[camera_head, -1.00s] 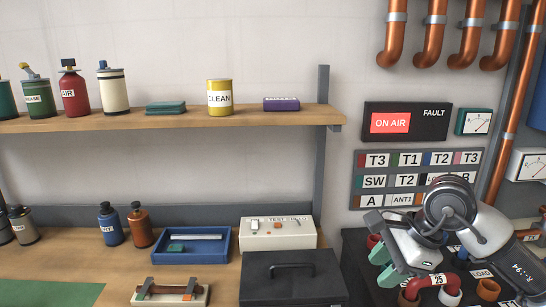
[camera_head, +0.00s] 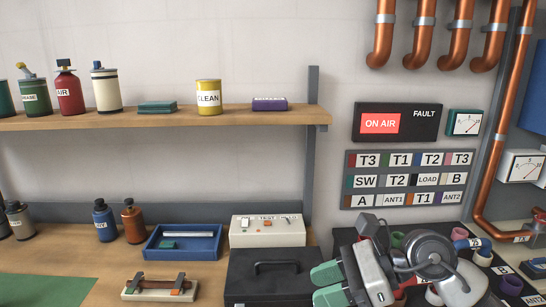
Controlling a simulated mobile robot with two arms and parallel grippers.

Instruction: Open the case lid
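The dark case (camera_head: 250,288) sits on the bench at the bottom middle, with its lid down. A black handle (camera_head: 276,265) stands on the lid. The bottom of the case is cut off by the picture edge. My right gripper (camera_head: 329,285) is just right of the case, with its green fingertips pointing left toward it. The fingertips are apart, with nothing seen between them. They overlap the case's right edge in the picture; I cannot tell whether they touch it. My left gripper is not in view.
A cream test box (camera_head: 268,235) stands behind the case. A blue tray (camera_head: 205,246) and a small cream stand (camera_head: 150,292) lie to its left. A dark panel with coloured connectors (camera_head: 505,268) is at the right. A shelf (camera_head: 150,119) with several containers runs above.

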